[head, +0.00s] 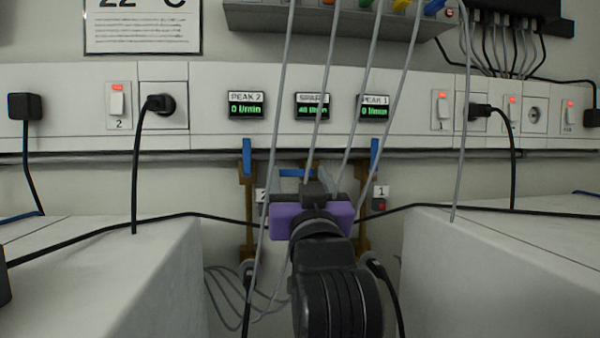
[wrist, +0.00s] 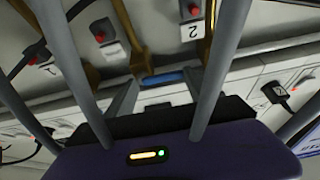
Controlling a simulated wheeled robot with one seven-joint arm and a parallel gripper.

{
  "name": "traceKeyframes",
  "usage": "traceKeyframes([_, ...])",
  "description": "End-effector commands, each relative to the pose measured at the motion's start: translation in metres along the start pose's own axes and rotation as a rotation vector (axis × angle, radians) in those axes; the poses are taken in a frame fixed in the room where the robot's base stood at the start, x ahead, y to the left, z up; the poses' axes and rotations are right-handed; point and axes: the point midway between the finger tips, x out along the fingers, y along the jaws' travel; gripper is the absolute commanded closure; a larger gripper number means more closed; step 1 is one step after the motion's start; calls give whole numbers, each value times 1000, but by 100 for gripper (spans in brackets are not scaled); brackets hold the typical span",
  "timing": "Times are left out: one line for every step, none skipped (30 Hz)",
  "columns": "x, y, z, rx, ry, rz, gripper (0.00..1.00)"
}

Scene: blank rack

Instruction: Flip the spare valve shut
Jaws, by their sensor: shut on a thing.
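The spare valve's blue handle (head: 292,173) lies crosswise below the SPARE display (head: 312,106), partly hidden by my gripper. My gripper (head: 302,178) is at the handle, with its purple body in front. In the wrist view the blue handle (wrist: 163,77) lies between the fingertips of my gripper (wrist: 162,86), and the jaws are shut on it. The valve body behind is mostly hidden. The SPARE display shows a green reading, too small to read surely.
Blue handles of the PEAK 2 valve (head: 247,155) and PEAK 1 valve (head: 375,153) stand upright on either side. Their displays read 0. Grey cables (head: 405,80) hang in front of my gripper. White blocks stand at left (head: 150,265) and right (head: 470,270).

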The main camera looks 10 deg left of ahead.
Motion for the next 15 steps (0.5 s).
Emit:
traceKeyframes([0, -7, -2, -11, 3, -18, 76])
traceKeyframes([-1, -7, -1, -17, 3, -21, 76])
traceKeyframes([-1, -8, -1, -23, 3, -25, 76])
traceKeyframes([-1, -8, -1, -26, 3, -26, 76])
traceKeyframes([-1, -9, -1, -27, 3, -27, 76])
traceKeyframes([-1, -9, 0, -28, 3, -28, 76])
traceKeyframes([-1, -9, 0, -28, 3, -28, 76])
traceKeyframes([-1, -10, 0, -27, 3, -29, 76])
traceKeyframes([-1, -10, 0, -27, 3, -29, 76])
traceKeyframes([-1, -10, 0, -27, 3, -29, 76])
traceKeyframes([-1, -10, 0, -27, 3, -29, 76])
traceKeyframes([-1, -10, 0, -26, 3, -29, 76])
traceKeyframes([-1, -10, 0, -26, 3, -29, 30])
traceKeyframes([-1, -10, 0, -26, 3, -29, 24])
traceKeyframes([-1, -10, 0, -27, 3, -28, 22])
